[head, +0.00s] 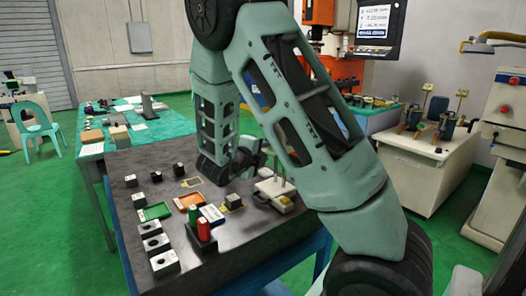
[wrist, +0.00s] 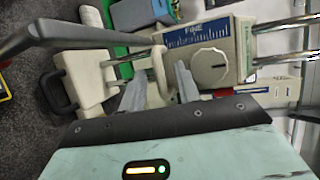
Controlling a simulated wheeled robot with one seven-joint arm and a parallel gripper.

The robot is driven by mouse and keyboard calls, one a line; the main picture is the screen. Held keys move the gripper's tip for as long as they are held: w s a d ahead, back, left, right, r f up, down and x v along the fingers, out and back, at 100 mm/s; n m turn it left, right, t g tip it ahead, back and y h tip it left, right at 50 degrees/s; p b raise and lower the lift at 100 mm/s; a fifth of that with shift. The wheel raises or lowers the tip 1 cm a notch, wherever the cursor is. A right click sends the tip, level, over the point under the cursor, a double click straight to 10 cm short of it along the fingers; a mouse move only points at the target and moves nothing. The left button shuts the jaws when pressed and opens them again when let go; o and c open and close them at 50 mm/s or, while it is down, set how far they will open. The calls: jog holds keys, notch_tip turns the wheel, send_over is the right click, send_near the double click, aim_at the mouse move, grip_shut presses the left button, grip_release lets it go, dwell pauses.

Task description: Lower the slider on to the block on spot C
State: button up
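A stand with upright metal rods (head: 283,174) is on the dark table in the head view, partly behind my arm. In the wrist view, two chrome rods (wrist: 288,54) run to a pale body with a blue "FINE" scale and a white dial (wrist: 209,67); this looks like the slider. My gripper (wrist: 160,88) has its two grey fingers apart, one on each side of a beige bar (wrist: 158,63). I cannot tell if they touch it. In the head view the fingers are hidden. A dark block with a yellowish part (head: 233,200) sits left of the stand. No letter C is readable.
A yellow-outlined spot (head: 190,182) looks bare. A second machine stand (head: 425,160) is at right.

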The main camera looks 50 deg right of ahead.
jog(key=shift+c, duration=0.2)
grip_shut()
notch_tip(320, 180, down, 8)
jog(key=b, duration=0.8)
jog(key=shift+b, duration=0.3)
jog(key=shift+f, duration=0.1)
jog(key=shift+o, duration=0.2)
grip_release()
jog(key=shift+f, duration=0.1)
